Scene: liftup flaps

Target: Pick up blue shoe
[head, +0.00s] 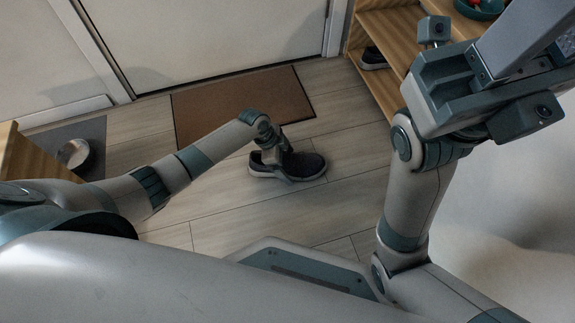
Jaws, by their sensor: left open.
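A dark shoe (309,167) with a pale sole lies on the wooden floor near the middle of the head view, toe to the right. It looks dark grey or blue-black in this light. My left gripper (283,158) reaches down at the shoe's opening, toward the heel end, and is open. Its fingers partly hide the heel side, and I cannot tell whether they touch the shoe. My right arm (415,195) is raised at the right; I cannot make out its fingertips.
A brown doormat (245,97) lies behind the shoe, before a white door (200,40). A wooden shelf (385,25) at the upper right holds another dark shoe (373,58). A metal bowl (74,153) sits on a grey mat at the left. Floor right of the shoe is clear.

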